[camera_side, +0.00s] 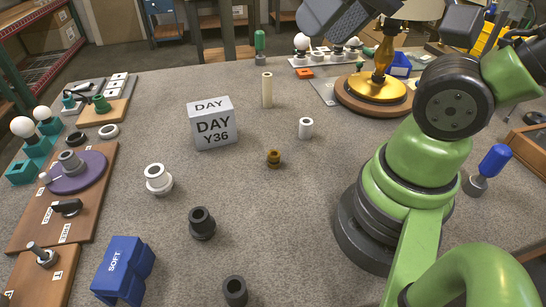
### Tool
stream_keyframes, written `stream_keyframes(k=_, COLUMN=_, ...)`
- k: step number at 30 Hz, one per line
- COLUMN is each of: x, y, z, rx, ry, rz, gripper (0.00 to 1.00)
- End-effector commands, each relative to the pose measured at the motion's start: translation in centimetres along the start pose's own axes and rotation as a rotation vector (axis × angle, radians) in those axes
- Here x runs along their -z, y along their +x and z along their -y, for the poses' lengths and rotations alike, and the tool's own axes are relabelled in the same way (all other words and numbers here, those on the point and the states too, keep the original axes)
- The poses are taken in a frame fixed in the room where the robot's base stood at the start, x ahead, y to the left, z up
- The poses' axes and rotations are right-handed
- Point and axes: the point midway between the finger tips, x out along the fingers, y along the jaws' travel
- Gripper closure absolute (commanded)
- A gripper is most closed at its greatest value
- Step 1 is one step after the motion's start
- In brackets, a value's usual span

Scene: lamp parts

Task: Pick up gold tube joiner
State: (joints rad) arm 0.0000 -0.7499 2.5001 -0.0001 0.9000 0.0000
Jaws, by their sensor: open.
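The gold tube joiner (273,158) is a small, dark gold ring-shaped piece with a wider collar. It stands upright on the grey table in the middle of the side view, with clear space around it. My gripper (338,18) is at the top edge of the view, partly cut off by the frame. It is dark grey, open and apart from the joiner. Its fingertips and the space between them are not clearly seen.
A white DAY Y36 box (213,123) stands left of the joiner. A white tube (305,128) and a tall cream tube (267,90) stand behind it. A gold lamp on a wooden base (373,96) is at the back right. Dark collars and a blue SOFT block (123,269) are in front.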

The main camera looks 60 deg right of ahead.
Motion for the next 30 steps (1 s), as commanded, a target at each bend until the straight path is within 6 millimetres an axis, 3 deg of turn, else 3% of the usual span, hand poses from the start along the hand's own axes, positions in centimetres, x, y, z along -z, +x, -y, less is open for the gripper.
stream_keyframes(k=9, x=0.0, y=0.0, z=0.0, rx=0.000, ry=0.000, rz=0.000, gripper=0.57)
stream_keyframes(k=11, x=0.0, y=0.0, z=0.0, rx=0.000, ry=0.000, rz=0.000, gripper=0.44)
stream_keyframes(k=12, x=0.0, y=0.0, z=0.0, rx=0.000, ry=0.000, rz=0.000, gripper=0.43)
stream_keyframes(k=21, x=0.2, y=0.3, z=-0.1, rx=-0.010, ry=-0.002, rz=0.009, gripper=0.43)
stream_keyframes(k=26, x=1.6, y=2.5, z=-0.8, rx=-0.077, ry=-0.021, rz=0.075, gripper=0.43)
stream_keyframes(k=30, x=3.2, y=6.3, z=-2.2, rx=-0.163, ry=-0.060, rz=0.171, gripper=0.43)
